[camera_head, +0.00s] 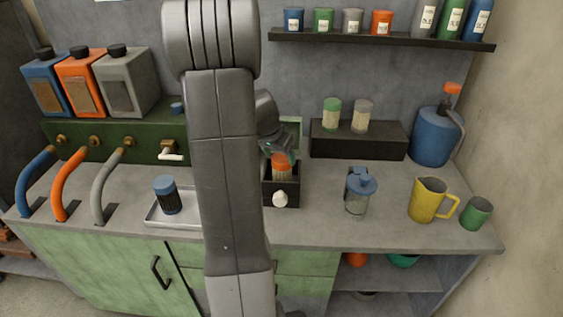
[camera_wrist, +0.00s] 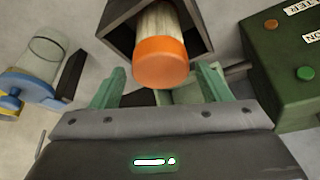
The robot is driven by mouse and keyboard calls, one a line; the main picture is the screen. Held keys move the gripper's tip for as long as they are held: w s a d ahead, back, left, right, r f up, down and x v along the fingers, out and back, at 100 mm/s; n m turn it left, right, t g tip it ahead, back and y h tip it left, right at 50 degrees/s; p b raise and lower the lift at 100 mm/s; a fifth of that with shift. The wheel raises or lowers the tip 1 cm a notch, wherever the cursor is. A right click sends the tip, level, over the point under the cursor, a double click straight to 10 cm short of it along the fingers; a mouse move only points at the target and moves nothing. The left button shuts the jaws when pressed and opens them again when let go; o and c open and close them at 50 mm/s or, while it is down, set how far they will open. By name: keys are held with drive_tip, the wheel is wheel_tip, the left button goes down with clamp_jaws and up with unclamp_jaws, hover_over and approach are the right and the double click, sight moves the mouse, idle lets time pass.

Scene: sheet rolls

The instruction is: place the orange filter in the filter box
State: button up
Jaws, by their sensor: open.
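The orange filter, with an orange cap (camera_wrist: 160,62) and a pale body, sits with its body inside the open-topped dark filter box (camera_wrist: 118,22). In the head view the orange filter (camera_head: 282,160) rises above the rim of the small black box (camera_head: 291,190), which has a pale knob in front. My gripper (camera_wrist: 160,75) is open, its two green fingers spread on either side of the cap with gaps showing. In the head view my arm hides part of the box's left side, and my gripper (camera_head: 279,150) is just above it. The filter's lower end is hidden.
A clear jar with a blue lid (camera_head: 357,195), a yellow jug (camera_head: 430,200) and a green cup (camera_head: 475,212) stand to the right. Green and grey filters stand on a dark block (camera_head: 357,142) behind. A blue-capped black filter (camera_head: 167,195) stands on a tray (camera_head: 158,222) at left.

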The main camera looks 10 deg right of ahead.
drive_tip(key=v, duration=0.7)
idle(1.1)
